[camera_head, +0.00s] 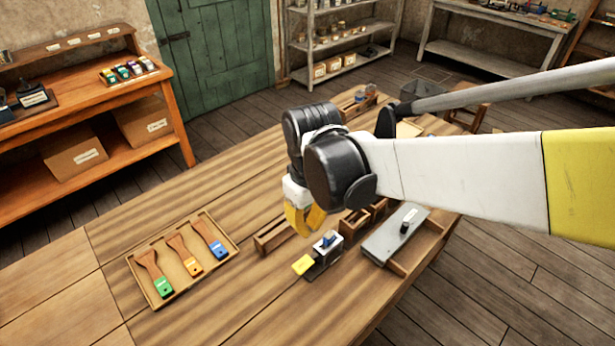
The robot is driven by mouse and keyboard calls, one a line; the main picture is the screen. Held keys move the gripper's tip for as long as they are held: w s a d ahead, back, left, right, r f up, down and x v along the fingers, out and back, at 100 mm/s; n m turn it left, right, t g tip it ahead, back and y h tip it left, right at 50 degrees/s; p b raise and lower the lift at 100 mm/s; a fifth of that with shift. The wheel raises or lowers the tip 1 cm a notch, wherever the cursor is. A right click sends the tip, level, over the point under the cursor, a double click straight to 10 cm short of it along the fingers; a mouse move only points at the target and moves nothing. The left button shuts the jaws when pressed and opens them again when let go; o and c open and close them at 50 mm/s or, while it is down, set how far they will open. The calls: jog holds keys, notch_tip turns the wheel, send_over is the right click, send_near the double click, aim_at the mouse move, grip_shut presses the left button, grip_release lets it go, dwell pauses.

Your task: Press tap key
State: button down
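A small dark grey device (325,251) with a blue part on top and a yellow paddle (303,264) at its lower left stands on the wooden table (200,320). It looks like the tap key. My gripper (304,222) points down above the table, a little up and left of the device in the picture. Its yellow fingers appear apart from the paddle, though the height between them is hard to judge. The finger gap is turned away and partly hidden by my black wrist, so I cannot see whether it is open.
A wooden tray (141,284) with three brushes in green, orange and blue lies at left. A narrow wooden holder (273,235) stands left of my gripper. The table's front middle is clear.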

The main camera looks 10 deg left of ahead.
aim_at(300, 263)
jog(key=shift+w+a+f+n, duration=0.2)
jog(key=shift+a+f, duration=0.05)
jog(key=shift+a, duration=0.3)
jog(key=shift+w+a+f+n, duration=0.2)
jog(key=shift+a, duration=0.3)
jog(key=shift+s, duration=0.1)
notch_tip(300, 263, down, 14)
jog(key=b, duration=0.5)
